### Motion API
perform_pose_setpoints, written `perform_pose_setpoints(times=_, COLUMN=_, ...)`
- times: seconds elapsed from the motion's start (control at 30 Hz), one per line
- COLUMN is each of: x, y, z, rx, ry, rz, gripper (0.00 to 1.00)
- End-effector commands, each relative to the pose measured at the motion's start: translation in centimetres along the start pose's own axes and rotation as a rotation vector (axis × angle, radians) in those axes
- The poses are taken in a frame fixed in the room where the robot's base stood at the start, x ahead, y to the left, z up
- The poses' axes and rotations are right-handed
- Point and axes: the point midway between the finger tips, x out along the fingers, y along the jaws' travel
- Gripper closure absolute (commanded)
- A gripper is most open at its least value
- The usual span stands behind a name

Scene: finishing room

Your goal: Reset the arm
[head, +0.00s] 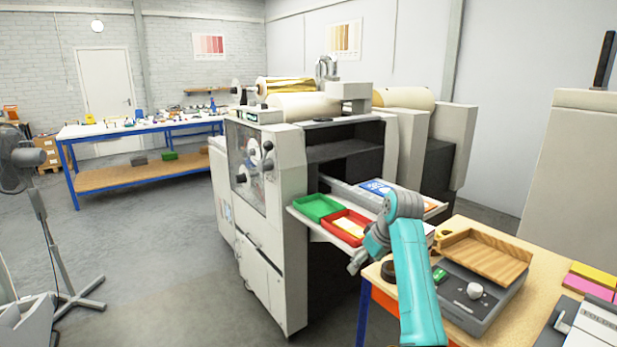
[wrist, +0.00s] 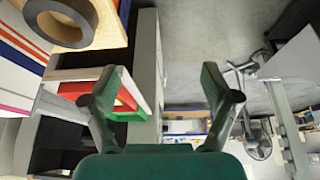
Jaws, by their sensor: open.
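My arm (head: 412,265) is teal and grey and is raised at the right front, bent at the elbow. In the head view my gripper (head: 356,262) hangs in front of the machine's tray shelf, left of the wooden-topped table. In the wrist view my gripper (wrist: 166,95) has its two fingers spread wide with nothing between them. It looks past the red and green trays towards the floor.
A large grey machine (head: 268,185) stands in the middle. Its shelf bears a green tray (head: 317,207) and a red tray (head: 346,228). The table (head: 545,290) at right holds a wooden tray (head: 485,258) and a dark scale-like device (head: 470,305). Open floor (head: 150,260) lies at left, beside a fan stand.

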Motion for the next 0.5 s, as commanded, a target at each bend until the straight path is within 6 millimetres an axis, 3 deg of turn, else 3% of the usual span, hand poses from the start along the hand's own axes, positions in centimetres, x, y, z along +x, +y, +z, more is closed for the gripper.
perform_pose_setpoints(times=0.27, x=6.4, y=-1.0, z=4.4, rx=0.048, ry=0.041, rz=0.035, gripper=0.13)
perform_pose_setpoints(times=0.5, x=13.3, y=-2.9, z=11.0, rx=0.113, ry=0.107, rz=0.088, gripper=0.13)
